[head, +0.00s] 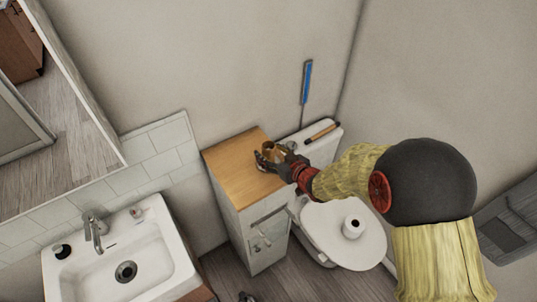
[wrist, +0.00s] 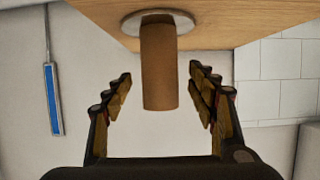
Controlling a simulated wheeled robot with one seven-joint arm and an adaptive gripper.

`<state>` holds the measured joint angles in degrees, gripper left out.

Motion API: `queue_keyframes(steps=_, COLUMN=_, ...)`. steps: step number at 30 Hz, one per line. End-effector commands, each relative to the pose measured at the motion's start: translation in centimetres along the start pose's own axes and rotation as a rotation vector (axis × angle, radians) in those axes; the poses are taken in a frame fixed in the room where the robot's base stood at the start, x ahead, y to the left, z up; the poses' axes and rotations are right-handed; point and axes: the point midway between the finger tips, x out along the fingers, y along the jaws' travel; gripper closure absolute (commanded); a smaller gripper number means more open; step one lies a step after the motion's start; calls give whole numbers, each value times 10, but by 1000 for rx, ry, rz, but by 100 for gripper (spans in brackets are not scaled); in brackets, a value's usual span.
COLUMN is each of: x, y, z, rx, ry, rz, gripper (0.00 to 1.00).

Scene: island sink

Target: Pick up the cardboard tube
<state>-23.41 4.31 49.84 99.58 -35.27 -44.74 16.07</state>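The brown cardboard tube (wrist: 159,68) shows in the wrist view, which looks upside down. It runs from a round pale disc (wrist: 132,22) at the wooden cabinet top. My gripper (wrist: 160,80) is open, with one finger on each side of the tube and a visible gap on both sides. Whether the tube is fully between the fingertips in depth is hard to tell. In the head view my gripper (head: 268,160) is over the wooden cabinet top (head: 230,160), and the tube is hard to make out among the fingers.
A toilet (head: 345,245) with a paper roll (head: 353,227) on its lid stands right of the cabinet. A brown stick-like item (head: 322,132) lies on the tank. A sink (head: 150,255) is at the left. A blue-handled item (head: 306,82) is by the wall.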

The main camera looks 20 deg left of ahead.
Motion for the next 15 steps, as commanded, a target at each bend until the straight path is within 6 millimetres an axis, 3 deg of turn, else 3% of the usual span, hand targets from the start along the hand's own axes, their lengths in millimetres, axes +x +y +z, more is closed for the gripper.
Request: queue_keyframes(steps=15, x=0, y=0, z=0, rx=0, ry=0, rz=0, gripper=73)
